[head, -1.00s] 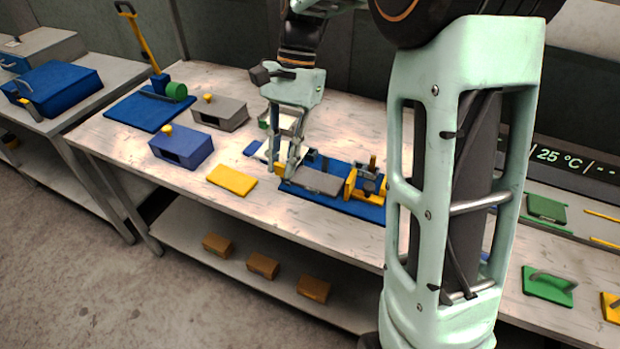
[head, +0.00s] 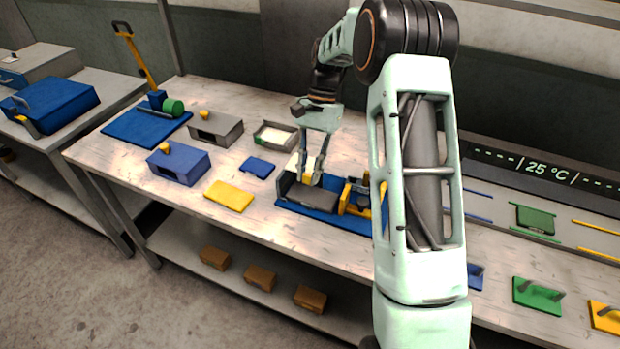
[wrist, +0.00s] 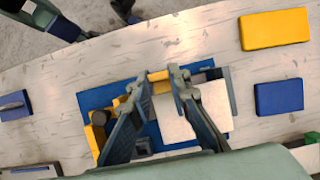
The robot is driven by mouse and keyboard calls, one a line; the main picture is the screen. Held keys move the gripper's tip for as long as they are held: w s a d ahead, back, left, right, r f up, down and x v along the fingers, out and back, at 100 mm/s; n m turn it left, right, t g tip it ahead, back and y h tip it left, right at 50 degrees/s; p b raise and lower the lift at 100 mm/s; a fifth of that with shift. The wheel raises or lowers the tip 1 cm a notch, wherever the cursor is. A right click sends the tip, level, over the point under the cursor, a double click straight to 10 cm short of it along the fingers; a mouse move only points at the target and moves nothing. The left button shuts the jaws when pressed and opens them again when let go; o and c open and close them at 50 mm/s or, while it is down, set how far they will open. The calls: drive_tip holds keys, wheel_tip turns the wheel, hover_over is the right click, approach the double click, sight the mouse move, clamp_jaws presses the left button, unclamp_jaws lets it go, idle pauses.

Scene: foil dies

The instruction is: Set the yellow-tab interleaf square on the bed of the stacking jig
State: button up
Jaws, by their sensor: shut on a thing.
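The stacking jig has a blue base (head: 290,204) with a grey bed (head: 314,200) and a yellow fixture (head: 352,203) at its right. My gripper (head: 310,180) is over the jig's far side, with its fingers shut on the yellow tab (wrist: 158,75) of the interleaf. The interleaf is a thin pale sheet (wrist: 188,120), beside the fingers in the wrist view and over part of the jig. In the head view only a pale sliver (head: 292,164) shows. I cannot tell whether the sheet touches the bed.
An open grey tray (head: 262,143) with pale content stands behind the jig. A small blue block (head: 257,167) and a yellow block (head: 229,196) lie to its left. A blue box (head: 180,164) and a grey box (head: 216,130) stand farther left. Bare tabletop separates them.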

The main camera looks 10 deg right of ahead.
drive_tip(key=shift+w+d+f, duration=0.15)
drive_tip(key=shift+f, duration=1.65)
drive_tip(key=shift+f, duration=0.1)
drive_tip(key=shift+f, duration=0.15)
drive_tip(key=o, duration=0.9)
drive_tip(key=shift+r, duration=0.3)
drive_tip(key=v, duration=1.2)
drive_tip(key=shift+b, duration=0.4)
